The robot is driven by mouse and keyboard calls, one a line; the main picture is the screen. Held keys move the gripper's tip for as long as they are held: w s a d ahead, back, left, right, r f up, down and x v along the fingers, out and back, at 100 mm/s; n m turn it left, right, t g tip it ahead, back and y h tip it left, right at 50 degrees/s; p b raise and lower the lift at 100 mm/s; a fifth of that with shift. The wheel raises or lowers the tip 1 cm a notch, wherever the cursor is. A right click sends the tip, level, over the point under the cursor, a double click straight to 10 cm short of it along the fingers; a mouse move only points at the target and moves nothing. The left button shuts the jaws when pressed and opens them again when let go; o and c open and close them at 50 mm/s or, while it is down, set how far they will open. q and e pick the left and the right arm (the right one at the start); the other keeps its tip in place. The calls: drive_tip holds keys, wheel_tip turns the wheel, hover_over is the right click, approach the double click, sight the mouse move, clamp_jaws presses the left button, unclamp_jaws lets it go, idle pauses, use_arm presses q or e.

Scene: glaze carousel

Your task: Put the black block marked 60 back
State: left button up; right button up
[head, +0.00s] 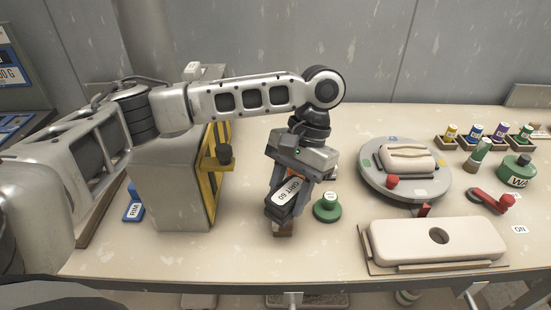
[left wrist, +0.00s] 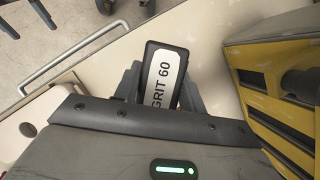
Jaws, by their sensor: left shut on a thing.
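The black block (head: 284,199) has a white label reading GRIT 60. My left gripper (head: 291,188) is shut on it, above the table near the front edge. In the left wrist view the same black block (left wrist: 166,73) sits between the fingers (left wrist: 160,88), with its label facing the camera. My right gripper is not in view.
A grey cabinet with a yellow frame (head: 214,175) stands left of the gripper, with a blue RIM block (head: 134,208) beside it. A green knobbed piece (head: 327,207) is close on the right. Further right are a round turntable (head: 373,178) and a pale slab (head: 400,240).

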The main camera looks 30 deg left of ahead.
use_arm(q)
drive_tip(key=shift+w+a+f+m+y, duration=0.1)
drive_tip(key=shift+w+a+m+y, duration=0.1)
drive_tip(key=shift+w+m+y, duration=0.65)
drive_tip(key=m, duration=0.3)
drive_tip(key=shift+w+a+m+t+y, duration=0.2)
drive_tip(key=shift+w+m+t+y, duration=0.1)
drive_tip(key=shift+t, duration=0.1)
drive_tip(key=w+a+r+m+t+b, duration=0.25)
drive_tip(key=w+m+t, duration=0.35)
drive_tip(key=m, duration=1.2)
drive_tip(key=shift+t+y, duration=0.3)
drive_tip(key=shift+y, duration=0.15)
drive_tip(key=w+a+f, duration=0.2)
drive_tip(key=a+f, duration=0.1)
drive_tip(key=w+a+f+p, duration=0.1)
drive_tip(key=w+a+f, duration=0.1)
drive_tip(key=a+f, duration=0.1)
drive_tip(key=w+a+f+p, duration=0.1)
drive_tip(key=w+a+f, duration=0.2)
drive_tip(key=a, duration=0.2)
drive_tip(key=shift+a, duration=0.2)
drive_tip(key=shift+w+a+f, duration=0.15)
drive_tip(key=f, duration=0.3)
drive_tip(key=shift+w+a+p, duration=0.15)
drive_tip(key=shift+a+p, duration=0.05)
drive_tip(key=shift+p, duration=0.2)
drive_tip(key=shift+f, duration=0.3)
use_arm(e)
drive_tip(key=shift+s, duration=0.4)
